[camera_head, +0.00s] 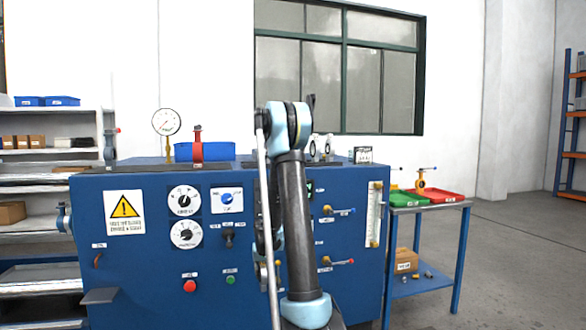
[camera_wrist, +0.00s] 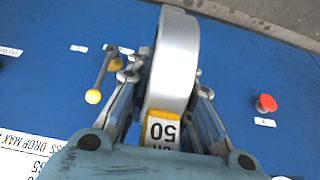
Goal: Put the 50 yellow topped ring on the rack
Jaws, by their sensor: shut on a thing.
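A thick silver ring (camera_wrist: 178,65) with a yellow-edged "50" label (camera_wrist: 162,130) is between the fingers of my gripper (camera_wrist: 168,75) in the wrist view. My gripper is shut on it, one finger on each side. The ring stands on edge over a blue panel, its far part past the fingertips. In the head view my arm is in front of the blue test bench (camera_head: 145,260), and my gripper and the ring cannot be made out. Shelving (camera_head: 40,180) stands at the left, and a blue and orange rack (camera_head: 570,130) at the far right; I cannot tell which rack is meant.
A red valve (camera_head: 197,148), a blue bin (camera_head: 220,151) and a gauge (camera_head: 166,122) are on top. A side table (camera_head: 440,204) holds green and red trays.

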